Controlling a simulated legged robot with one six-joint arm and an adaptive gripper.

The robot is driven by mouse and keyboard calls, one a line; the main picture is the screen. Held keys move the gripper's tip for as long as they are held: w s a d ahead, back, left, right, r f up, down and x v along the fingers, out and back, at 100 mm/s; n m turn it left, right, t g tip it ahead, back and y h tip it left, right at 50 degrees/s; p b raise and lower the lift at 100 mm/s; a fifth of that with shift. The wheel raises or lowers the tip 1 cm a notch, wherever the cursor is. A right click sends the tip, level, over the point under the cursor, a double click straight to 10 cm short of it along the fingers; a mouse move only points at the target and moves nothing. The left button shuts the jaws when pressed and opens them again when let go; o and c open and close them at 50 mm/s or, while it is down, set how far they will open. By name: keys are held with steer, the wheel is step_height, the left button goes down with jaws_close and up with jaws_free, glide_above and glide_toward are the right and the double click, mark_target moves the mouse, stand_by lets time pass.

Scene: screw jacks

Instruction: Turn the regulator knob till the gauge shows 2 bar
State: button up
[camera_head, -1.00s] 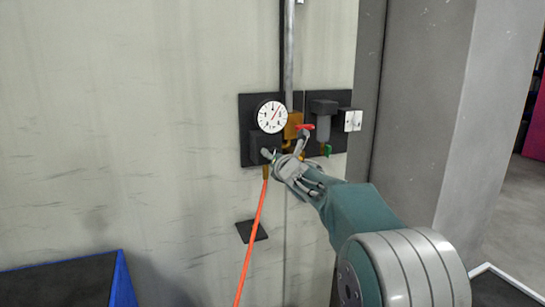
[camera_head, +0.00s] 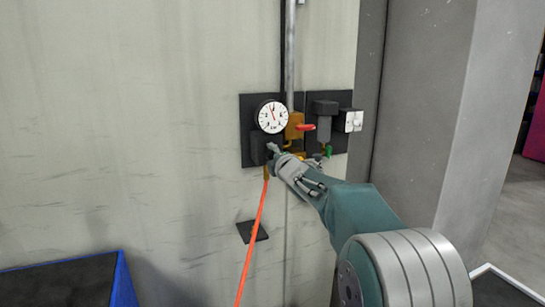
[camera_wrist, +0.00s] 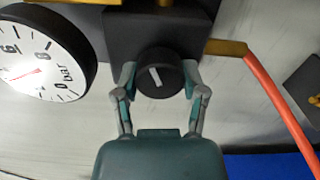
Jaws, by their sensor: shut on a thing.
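The round white gauge (camera_head: 273,116) with a red needle is on a dark wall panel. In the head view its needle points up and slightly left; the figures are too small to read there. The wrist view shows part of the gauge (camera_wrist: 38,55), turned, with "0 bar" legible and its edge cut off. The black regulator knob (camera_wrist: 153,77) with a white mark sits on a dark block. My gripper (camera_wrist: 160,78) has one finger on each side of the knob and is shut on it. In the head view my gripper (camera_head: 273,150) hides the knob.
An orange hose (camera_head: 254,235) hangs below the regulator block. A red lever (camera_head: 306,127) on a brass valve, a dark filter unit (camera_head: 324,118) and a white switch box (camera_head: 349,121) are to the right. A blue-edged dark surface (camera_head: 70,283) stands at lower left.

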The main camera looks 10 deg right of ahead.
steer(key=m, duration=0.4)
steer(key=shift+f+m, duration=0.2)
steer(key=shift+m, duration=0.1)
steer(key=m, duration=0.4)
steer(key=shift+f, duration=0.15)
steer(key=shift+m, duration=0.3)
steer(key=o, duration=1.1)
steer(key=shift+w, duration=0.1)
steer(key=shift+o, duration=0.2)
steer(key=shift+r, duration=0.2)
steer(key=shift+s+d, duration=0.1)
steer(key=shift+s, duration=0.15)
steer(key=s+d, duration=0.2)
steer(key=s, duration=0.9)
steer(key=shift+s, duration=0.15)
